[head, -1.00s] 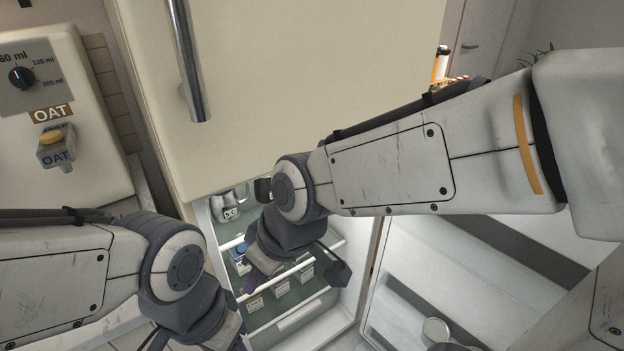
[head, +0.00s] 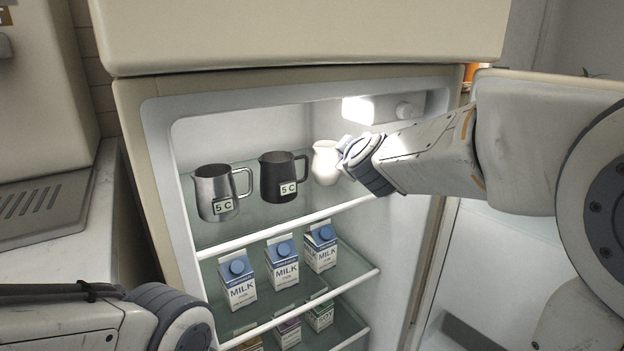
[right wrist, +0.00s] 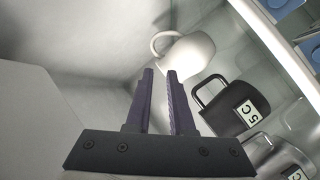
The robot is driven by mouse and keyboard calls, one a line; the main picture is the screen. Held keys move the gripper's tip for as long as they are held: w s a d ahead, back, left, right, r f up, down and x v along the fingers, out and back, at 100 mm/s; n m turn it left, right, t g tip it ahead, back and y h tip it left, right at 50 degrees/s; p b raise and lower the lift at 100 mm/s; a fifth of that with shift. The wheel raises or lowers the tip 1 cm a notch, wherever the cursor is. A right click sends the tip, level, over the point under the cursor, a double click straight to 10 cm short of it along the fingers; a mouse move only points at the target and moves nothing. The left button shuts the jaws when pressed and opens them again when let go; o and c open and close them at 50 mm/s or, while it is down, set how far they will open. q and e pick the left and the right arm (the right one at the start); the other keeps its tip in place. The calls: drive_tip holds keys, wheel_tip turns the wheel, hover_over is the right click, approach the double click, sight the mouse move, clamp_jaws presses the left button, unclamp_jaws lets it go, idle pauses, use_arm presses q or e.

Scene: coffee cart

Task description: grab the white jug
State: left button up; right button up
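The white jug (head: 325,163) stands at the right end of the fridge's top shelf, its right side partly hidden by my right wrist. In the right wrist view the white jug (right wrist: 190,58) shows with its handle to the left, just past my fingertips. My right gripper (right wrist: 160,74) has a gap between its two purple fingers, with nothing in it. In the head view it is mostly hidden behind my right wrist. My left arm shows at the lower left, with its gripper out of the frame.
A black jug (head: 278,180) and a steel jug (head: 213,196), both labelled 5 C, stand left of the white one. Milk cartons (head: 283,265) fill the shelf below. The fridge wall (right wrist: 60,45) is close beside my right gripper.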

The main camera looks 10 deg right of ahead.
sight(333, 162)
drive_tip(key=b+x, duration=0.1)
drive_tip(key=x, duration=0.2)
drive_tip(key=d+b+x, duration=0.1)
drive_tip(key=x, duration=0.2)
drive_tip(key=d+b+x, duration=0.1)
drive_tip(key=b+x, duration=0.1)
drive_tip(key=x, duration=0.1)
drive_tip(key=shift+w, duration=0.25)
drive_tip(key=shift+w+d+f, duration=0.1)
drive_tip(key=shift+w, duration=0.5)
clamp_jaws()
idle(0.6)
